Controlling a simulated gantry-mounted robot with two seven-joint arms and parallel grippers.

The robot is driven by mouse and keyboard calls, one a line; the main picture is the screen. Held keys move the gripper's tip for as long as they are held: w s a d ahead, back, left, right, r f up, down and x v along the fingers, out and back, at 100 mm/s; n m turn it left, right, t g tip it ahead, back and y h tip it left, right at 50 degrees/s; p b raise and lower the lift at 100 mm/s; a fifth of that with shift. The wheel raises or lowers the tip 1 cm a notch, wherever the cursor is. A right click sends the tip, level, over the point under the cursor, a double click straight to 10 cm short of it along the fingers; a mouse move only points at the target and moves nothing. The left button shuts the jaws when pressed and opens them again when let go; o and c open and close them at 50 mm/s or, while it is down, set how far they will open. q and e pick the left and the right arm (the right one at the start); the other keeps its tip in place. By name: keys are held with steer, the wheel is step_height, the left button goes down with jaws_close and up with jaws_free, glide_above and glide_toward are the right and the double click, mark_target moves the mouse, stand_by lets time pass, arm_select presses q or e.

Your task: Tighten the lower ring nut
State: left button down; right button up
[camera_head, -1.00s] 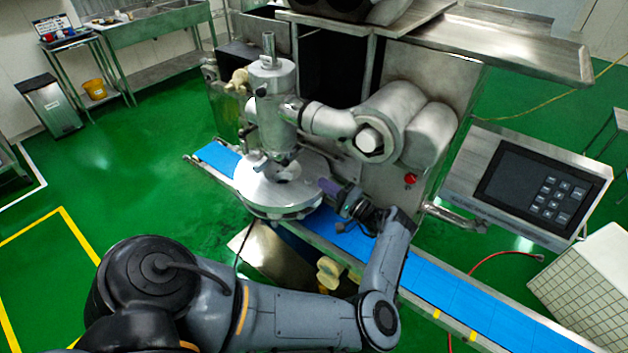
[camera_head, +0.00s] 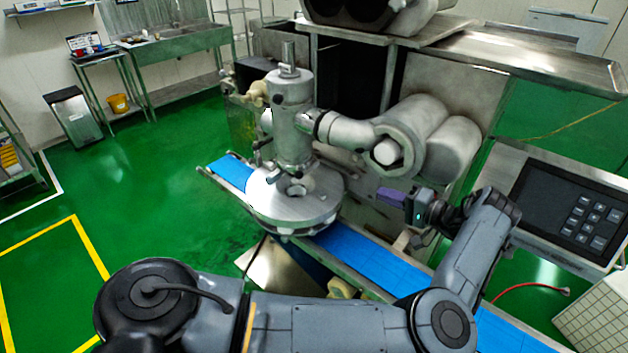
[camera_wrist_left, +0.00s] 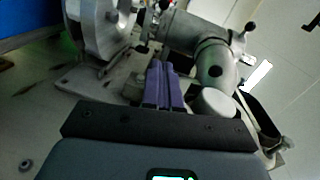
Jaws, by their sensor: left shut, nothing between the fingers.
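My left gripper (camera_head: 388,197) has purple fingers and is shut and empty. It points left, in front of the machine body and right of the round disc (camera_head: 300,212), clear of the vertical metal cylinder (camera_head: 292,125). Small protruding handles (camera_head: 268,178) at the cylinder's lower end seem to belong to the lower ring nut; its ring is too small to make out clearly. In the left wrist view the shut fingers (camera_wrist_left: 163,85) point toward the disc and the metal pipe (camera_wrist_left: 195,40), with a gap. My right gripper is not in view.
A blue conveyor belt (camera_head: 360,262) runs under the disc. A horizontal pipe (camera_head: 345,130) joins the cylinder to the machine's large hex-ended housing (camera_head: 410,130). A control panel (camera_head: 575,210) stands at the right, close to my left forearm.

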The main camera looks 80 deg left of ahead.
arm_select(q)
steer(key=p, duration=0.3)
glide_toward(298, 172)
steer(key=w+a+f, duration=0.1)
steer(key=w+a, duration=0.2)
steer(key=a, duration=0.2)
steer(key=shift+s+a+f+p, duration=0.1)
steer(key=shift+s+f, duration=0.1)
steer(key=shift+s, duration=0.55)
steer(key=shift+s+a+f+p, duration=0.1)
steer(key=shift+s+a+f, duration=0.05)
steer(key=shift+s, duration=0.6)
steer(key=shift+s+a+f+p, duration=0.1)
steer(key=shift+s+f, duration=0.1)
steer(key=shift+s, duration=0.55)
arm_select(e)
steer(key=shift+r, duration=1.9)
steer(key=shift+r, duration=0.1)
